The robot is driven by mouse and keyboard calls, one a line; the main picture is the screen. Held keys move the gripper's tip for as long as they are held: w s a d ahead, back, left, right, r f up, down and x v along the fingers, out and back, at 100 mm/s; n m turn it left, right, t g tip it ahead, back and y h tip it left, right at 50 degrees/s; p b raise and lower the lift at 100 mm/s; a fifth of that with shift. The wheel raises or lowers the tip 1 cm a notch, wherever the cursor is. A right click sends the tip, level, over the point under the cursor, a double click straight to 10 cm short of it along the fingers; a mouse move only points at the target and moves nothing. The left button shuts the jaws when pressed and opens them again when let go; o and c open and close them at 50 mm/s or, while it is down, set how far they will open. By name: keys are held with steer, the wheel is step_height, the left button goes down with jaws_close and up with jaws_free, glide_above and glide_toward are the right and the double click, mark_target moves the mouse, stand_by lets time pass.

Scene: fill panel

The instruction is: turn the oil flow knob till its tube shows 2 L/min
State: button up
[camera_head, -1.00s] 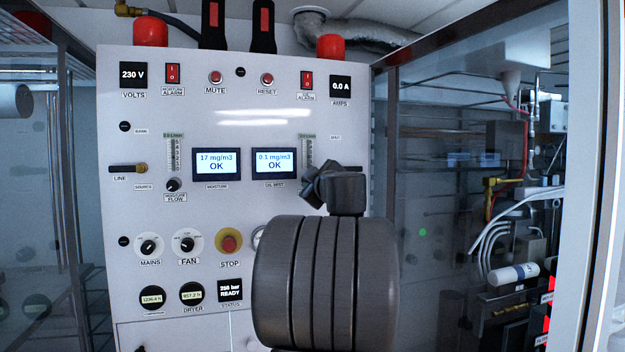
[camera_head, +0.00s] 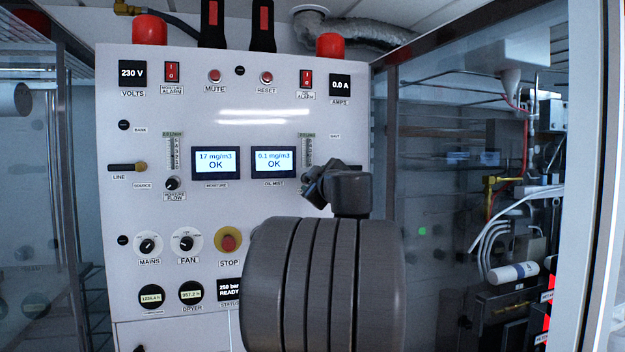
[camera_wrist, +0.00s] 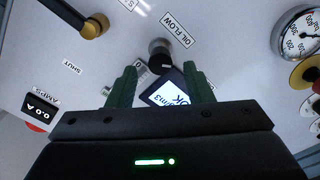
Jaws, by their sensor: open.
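The oil flow knob (camera_wrist: 160,52) is a dark round knob beside its OIL FLOW label (camera_wrist: 177,30) in the wrist view. My gripper (camera_wrist: 160,76) is open, with its two green fingers apart and the knob just beyond their tips, roughly centred between them. No contact shows. In the head view my gripper (camera_head: 318,186) and arm cover the knob. The oil flow tube (camera_head: 307,148) stands right of the oil mist display (camera_head: 273,161), its lower end hidden behind my gripper. Its reading is too small to tell.
A similar moisture flow knob (camera_head: 172,184) and tube (camera_head: 173,152) are on the panel's left. A pressure gauge (camera_wrist: 299,34) is at the wrist view's right. The red stop button (camera_head: 228,243) is below.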

steer(key=b+v, duration=0.1)
steer(key=v, duration=1)
steer(key=shift+s, duration=0.25)
steer(key=shift+w+r, duration=0.1)
steer(key=shift+r, duration=0.05)
steer(key=p+x, duration=0.1)
steer(key=x, duration=1.2)
steer(key=shift+w, duration=0.4)
steer(key=s+d+m, duration=0.3)
steer(key=s+m, duration=0.6)
steer(key=shift+s+m, duration=0.15)
steer(key=shift+m, duration=0.25)
stand_by(1.5)
